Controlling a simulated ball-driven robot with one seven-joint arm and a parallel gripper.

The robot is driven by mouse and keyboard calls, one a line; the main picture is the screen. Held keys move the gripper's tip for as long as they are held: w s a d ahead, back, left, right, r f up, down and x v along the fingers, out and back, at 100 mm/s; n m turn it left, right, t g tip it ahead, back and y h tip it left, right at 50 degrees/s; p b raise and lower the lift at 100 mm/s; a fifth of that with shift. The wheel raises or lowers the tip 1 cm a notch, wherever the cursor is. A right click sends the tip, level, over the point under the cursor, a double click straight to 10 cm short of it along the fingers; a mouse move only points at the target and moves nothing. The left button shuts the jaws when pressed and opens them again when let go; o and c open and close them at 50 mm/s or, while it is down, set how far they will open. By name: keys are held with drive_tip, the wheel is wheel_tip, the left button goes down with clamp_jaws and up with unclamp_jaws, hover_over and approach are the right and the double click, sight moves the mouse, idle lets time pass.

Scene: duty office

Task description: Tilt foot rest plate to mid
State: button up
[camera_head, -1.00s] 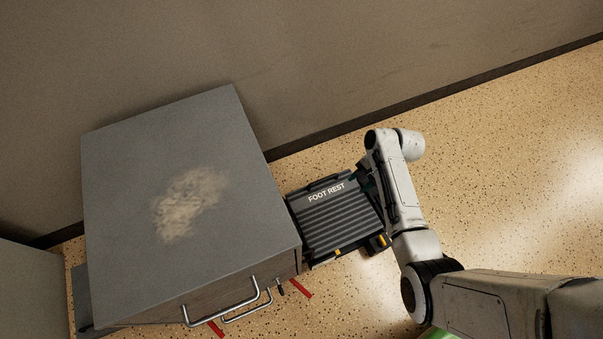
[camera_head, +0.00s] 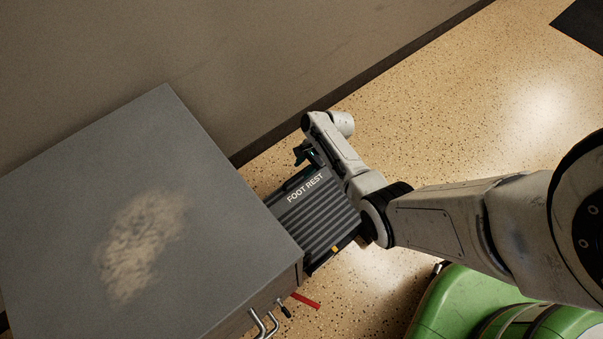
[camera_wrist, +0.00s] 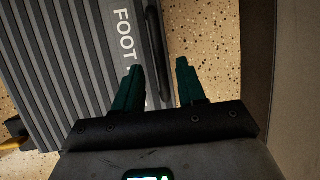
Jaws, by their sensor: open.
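The foot rest (camera_head: 318,218) is a dark grey ribbed plate with white "FOOT REST" lettering, on the floor right of the grey cabinet. Its ribbed plate (camera_wrist: 62,62) fills the left of the wrist view, with a dark bar (camera_wrist: 155,45) along its lettered edge. My gripper (camera_wrist: 160,72) is open, its two dark green fingers apart. In the wrist view the bar's lower end lies between the fingers; I cannot tell whether they touch it. In the head view my gripper (camera_head: 301,155) is at the plate's far, lettered edge, partly hidden by my arm.
A grey cabinet (camera_head: 150,165) with metal handles (camera_head: 262,326) stands close against the plate's left side. The wall (camera_head: 300,60) runs behind. Speckled floor is open to the right (camera_head: 440,130). A red strip (camera_head: 306,300) lies on the floor near the cabinet's front.

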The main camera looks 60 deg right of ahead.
drive_tip(key=shift+b+x, duration=0.5)
drive_tip(key=shift+x, duration=0.65)
drive_tip(key=shift+c, duration=0.2)
clamp_jaws()
